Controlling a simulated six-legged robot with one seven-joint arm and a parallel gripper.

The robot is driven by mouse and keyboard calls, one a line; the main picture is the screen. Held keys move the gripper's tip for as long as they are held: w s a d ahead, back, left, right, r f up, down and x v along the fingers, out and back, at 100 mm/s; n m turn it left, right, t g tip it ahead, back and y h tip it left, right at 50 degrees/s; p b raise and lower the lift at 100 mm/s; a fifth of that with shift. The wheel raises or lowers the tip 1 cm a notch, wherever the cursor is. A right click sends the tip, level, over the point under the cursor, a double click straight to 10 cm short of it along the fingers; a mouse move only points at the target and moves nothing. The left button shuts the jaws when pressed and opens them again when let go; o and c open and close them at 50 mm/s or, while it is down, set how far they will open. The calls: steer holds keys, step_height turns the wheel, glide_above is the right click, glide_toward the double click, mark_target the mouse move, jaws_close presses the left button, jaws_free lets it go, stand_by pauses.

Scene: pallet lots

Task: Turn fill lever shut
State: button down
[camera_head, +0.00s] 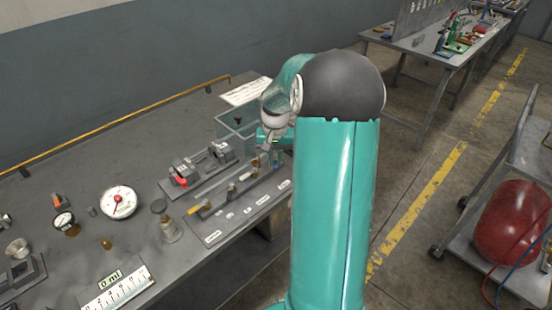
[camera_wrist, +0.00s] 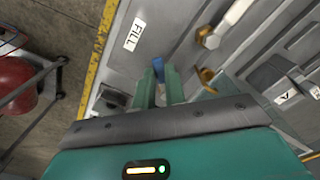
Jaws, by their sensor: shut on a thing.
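A small blue lever tip (camera_wrist: 158,66) shows in the wrist view, close to the white FILL label (camera_wrist: 135,34) on the grey panel (camera_wrist: 183,30). My gripper (camera_wrist: 161,80) has its two green fingers closed on either side of this fill lever. The rest of the lever is hidden by the fingers, so its angle is hard to tell. In the head view my gripper (camera_head: 275,143) is low over the right part of the workbench (camera_head: 120,140), and my arm hides much of it.
A white lever (camera_wrist: 236,14) on a brass fitting (camera_wrist: 207,37) lies right of my gripper. A red tank (camera_head: 513,225) sits on a cart at right.

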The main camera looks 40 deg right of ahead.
steer(key=m, duration=0.2)
steer(key=w+a+m, duration=0.1)
steer(key=m, duration=0.1)
steer(key=shift+w, duration=0.2)
steer(key=shift+w+a+m, duration=0.1)
steer(key=shift+w+m, duration=0.25)
steer(key=shift+m, duration=0.85)
steer(key=shift+w+m, duration=0.35)
steer(key=shift+m, duration=0.85)
steer(key=c, duration=1.5)
jaws_free()
steer(key=shift+o, duration=0.2)
